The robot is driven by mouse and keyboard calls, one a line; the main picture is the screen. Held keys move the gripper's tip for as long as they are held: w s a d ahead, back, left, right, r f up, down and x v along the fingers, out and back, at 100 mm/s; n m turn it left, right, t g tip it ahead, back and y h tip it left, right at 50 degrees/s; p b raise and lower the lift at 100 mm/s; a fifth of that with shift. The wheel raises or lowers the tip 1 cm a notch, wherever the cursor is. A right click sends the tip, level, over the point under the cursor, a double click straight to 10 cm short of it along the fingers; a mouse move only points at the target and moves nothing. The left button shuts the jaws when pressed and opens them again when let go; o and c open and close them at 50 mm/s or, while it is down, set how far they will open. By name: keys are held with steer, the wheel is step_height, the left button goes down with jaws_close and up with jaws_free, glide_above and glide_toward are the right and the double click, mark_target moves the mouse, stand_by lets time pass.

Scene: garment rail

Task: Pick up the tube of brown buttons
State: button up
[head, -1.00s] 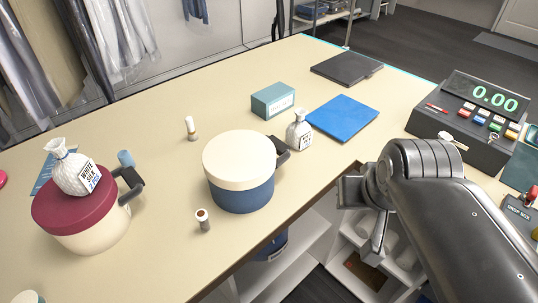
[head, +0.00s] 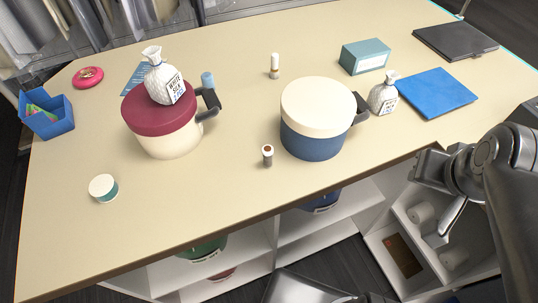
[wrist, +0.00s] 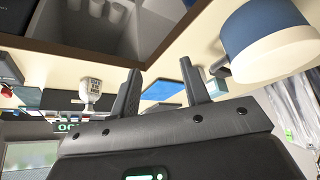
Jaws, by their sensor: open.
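Another small tube (head: 274,66), with a white top, stands farther back, and a blue-topped tube (head: 208,82) stands beside the red-lidded pot. My gripper (head: 437,192) is at the right, beyond the table's front edge and well apart from the tubes. In the wrist view my gripper (wrist: 160,70) has its fingers spread with nothing between them. I cannot pick out the brown-topped tube in the wrist view.
The blue pot (head: 313,140) and the red-lidded pot (head: 165,140) with a white sack (head: 160,75) on it stand nearby. A teal box (head: 365,57), small sack (head: 383,95) and blue folder (head: 437,92) are at the right. Shelves (head: 290,235) lie below the front edge.

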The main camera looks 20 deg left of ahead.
steer(key=shift+o, duration=1)
